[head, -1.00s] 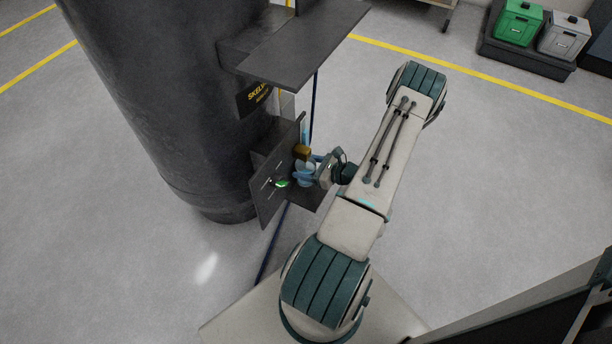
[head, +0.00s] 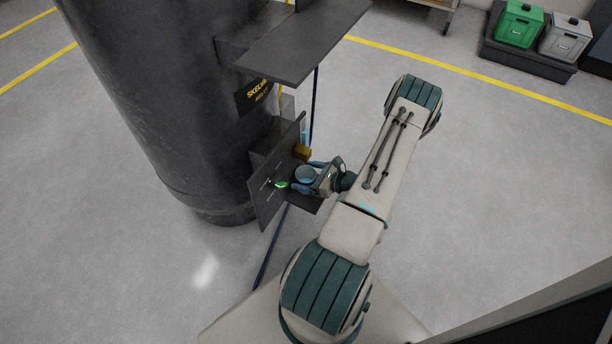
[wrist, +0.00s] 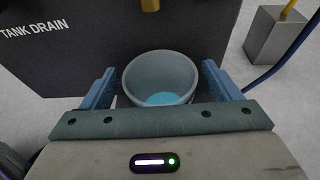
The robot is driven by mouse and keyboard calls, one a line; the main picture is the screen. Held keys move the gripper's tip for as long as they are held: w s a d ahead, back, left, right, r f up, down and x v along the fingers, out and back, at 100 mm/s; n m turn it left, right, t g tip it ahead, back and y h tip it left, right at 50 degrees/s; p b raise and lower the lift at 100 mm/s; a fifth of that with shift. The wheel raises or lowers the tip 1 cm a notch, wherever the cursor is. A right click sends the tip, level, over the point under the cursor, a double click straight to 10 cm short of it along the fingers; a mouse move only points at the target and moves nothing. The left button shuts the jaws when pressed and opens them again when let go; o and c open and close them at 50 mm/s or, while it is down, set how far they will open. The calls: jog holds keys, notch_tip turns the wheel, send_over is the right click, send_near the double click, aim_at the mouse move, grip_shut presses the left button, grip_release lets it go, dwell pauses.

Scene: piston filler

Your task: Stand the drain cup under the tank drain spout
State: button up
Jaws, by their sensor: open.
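The drain cup (head: 305,174) is a grey-blue round cup, upright with its open rim facing up. It stands low over the small dark shelf (head: 306,203). In the wrist view the cup (wrist: 160,70) shows light blue inside. My gripper (head: 312,179) is open, with blue fingers on either side of the cup; in the wrist view the gripper (wrist: 160,88) shows gaps beside it. The brass drain spout (head: 302,152) is just beyond the cup; its tip (wrist: 150,5) shows at the wrist view's top edge. I cannot tell whether the cup is directly beneath it.
A dark panel marked TANK DRAIN (wrist: 75,55) stands behind the cup. A larger dark shelf (head: 300,45) overhangs above, beside the big tank (head: 160,100). A blue hose (wrist: 290,55) hangs at the right.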

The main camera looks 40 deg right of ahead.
jog(key=shift+r, duration=0.1)
jog(key=shift+s+r+p, duration=0.1)
jog(key=shift+r+p, duration=0.1)
jog(key=shift+p, duration=0.1)
jog(key=p+v, duration=0.2)
jog(key=v, duration=0.9)
jog(key=shift+s+p, duration=0.35)
jog(key=shift+d+r, duration=0.1)
jog(key=shift+d, duration=0.05)
jog(key=shift+c, duration=0.3)
